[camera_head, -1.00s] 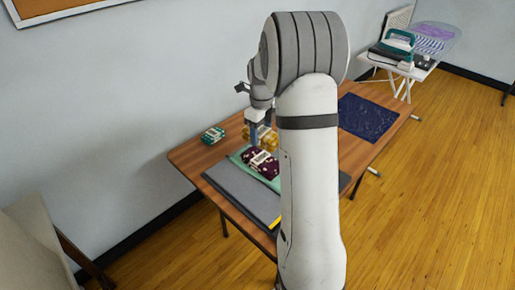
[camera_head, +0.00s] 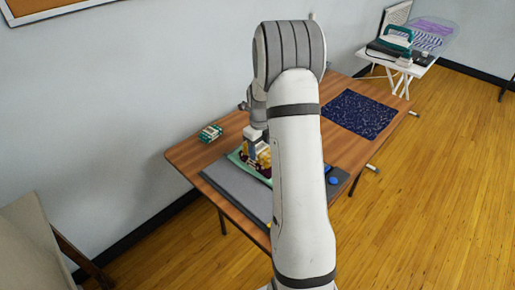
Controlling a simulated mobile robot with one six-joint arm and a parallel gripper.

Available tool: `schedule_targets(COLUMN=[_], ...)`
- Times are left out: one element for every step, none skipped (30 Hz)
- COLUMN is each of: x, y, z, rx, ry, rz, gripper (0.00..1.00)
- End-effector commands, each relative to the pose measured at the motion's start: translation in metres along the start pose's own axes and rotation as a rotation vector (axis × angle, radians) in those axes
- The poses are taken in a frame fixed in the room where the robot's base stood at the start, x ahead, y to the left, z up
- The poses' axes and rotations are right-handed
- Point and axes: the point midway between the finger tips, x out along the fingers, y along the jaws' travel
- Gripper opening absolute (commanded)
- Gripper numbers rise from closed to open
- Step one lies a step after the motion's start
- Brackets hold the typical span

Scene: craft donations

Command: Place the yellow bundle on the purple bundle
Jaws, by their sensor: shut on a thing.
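My gripper (camera_head: 256,140) is shut on the yellow bundle (camera_head: 263,154), a patterned yellow block of folded cloth. The gripper and my arm cover part of it. The purple bundle (camera_head: 264,171), dark with light spots, shows only as a small strip below the yellow bundle. It lies on a green cloth (camera_head: 235,157). The yellow bundle is over the purple one; whether they touch I cannot tell.
A green bundle (camera_head: 210,133) sits at the table's back left edge. A grey mat (camera_head: 234,186) lies at the front left, and a dark blue cloth (camera_head: 360,113) at the far right of the wooden table (camera_head: 188,155). A blue object (camera_head: 333,181) lies right of my arm.

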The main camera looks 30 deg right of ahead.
Motion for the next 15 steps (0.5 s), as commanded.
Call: schedule_targets(x=[-0.0010, -0.0010, -0.0010, -0.0008, -0.0002, 0.0013, 0.0026, 0.0026, 0.0016, 0.0016, 0.0016, 0.0015, 0.0015, 0.0015, 0.0015], y=[-0.0003, -0.0004, -0.0004, -0.0004, -0.0004, -0.0004, -0.0004, -0.0004, -0.0005, -0.0005, -0.0005, -0.0005, -0.0006, -0.0006, -0.0006], z=[0.0001, 0.0001, 0.0001, 0.0001, 0.0000, 0.0000, 0.0000, -0.0001, -0.0001, -0.0001, -0.0001, -0.0001, -0.0002, -0.0002, -0.0002], rx=[0.000, 0.000, 0.000, 0.000, 0.000, 0.000, 0.000, 0.000, 0.000, 0.000, 0.001, 0.001, 0.001, 0.001, 0.001], ry=[-0.001, -0.001, -0.001, -0.001, -0.001, -0.001, -0.001, -0.001, -0.001, -0.001, -0.001, -0.001, -0.001, -0.001, -0.001], rz=[-0.001, -0.001, -0.001, -0.001, -0.001, -0.001, -0.001, -0.001, -0.001, -0.001, -0.001, -0.001, -0.001, -0.001, -0.001], gripper=[0.32, 0.32, 0.32, 0.32, 0.32, 0.32, 0.32, 0.57, 0.60, 0.63, 0.65, 0.69, 0.71, 0.73, 0.77])
